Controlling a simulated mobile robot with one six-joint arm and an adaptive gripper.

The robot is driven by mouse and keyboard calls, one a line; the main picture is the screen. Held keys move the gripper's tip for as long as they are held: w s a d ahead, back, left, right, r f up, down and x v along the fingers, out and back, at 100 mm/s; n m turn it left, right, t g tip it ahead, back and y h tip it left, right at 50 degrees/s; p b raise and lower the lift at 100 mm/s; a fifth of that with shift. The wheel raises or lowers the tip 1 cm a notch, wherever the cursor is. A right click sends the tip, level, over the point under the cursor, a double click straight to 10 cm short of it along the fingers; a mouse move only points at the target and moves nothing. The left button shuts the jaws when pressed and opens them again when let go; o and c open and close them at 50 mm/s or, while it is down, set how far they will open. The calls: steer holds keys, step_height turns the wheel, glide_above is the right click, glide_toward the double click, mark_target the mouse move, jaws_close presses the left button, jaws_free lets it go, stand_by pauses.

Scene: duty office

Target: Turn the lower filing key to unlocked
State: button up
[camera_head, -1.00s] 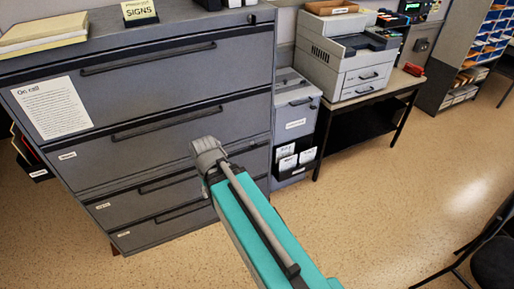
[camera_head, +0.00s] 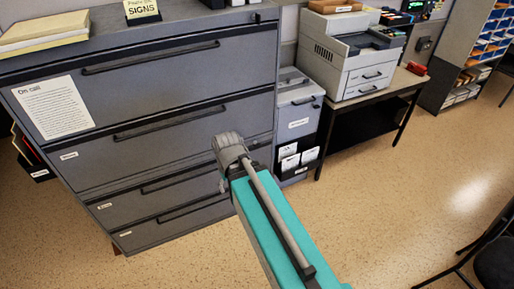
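The grey filing cabinet (camera_head: 190,95) stands at the left with several drawers, each with a long dark handle. A small dark round spot (camera_head: 257,17), perhaps a lock, shows at its upper right corner. I cannot make out a lower key; part of the cabinet's lower right side is hidden behind my arm. My arm, a teal link ending in a grey joint, reaches up in front of the cabinet's right edge. My gripper's fingers cannot be seen in this view.
A sheet headed "On call" (camera_head: 53,107) is on the cabinet front. A narrow grey unit (camera_head: 299,97) with card pockets stands beside it. A printer (camera_head: 347,55) sits on a table to the right. A black chair (camera_head: 494,262) is at lower right. The floor (camera_head: 400,200) between is clear.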

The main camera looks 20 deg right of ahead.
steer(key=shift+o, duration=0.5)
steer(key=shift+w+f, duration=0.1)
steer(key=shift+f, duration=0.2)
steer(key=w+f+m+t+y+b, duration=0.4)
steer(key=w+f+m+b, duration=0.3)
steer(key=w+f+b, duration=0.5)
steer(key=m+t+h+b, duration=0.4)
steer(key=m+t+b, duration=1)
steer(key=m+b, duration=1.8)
glide_toward(258, 145)
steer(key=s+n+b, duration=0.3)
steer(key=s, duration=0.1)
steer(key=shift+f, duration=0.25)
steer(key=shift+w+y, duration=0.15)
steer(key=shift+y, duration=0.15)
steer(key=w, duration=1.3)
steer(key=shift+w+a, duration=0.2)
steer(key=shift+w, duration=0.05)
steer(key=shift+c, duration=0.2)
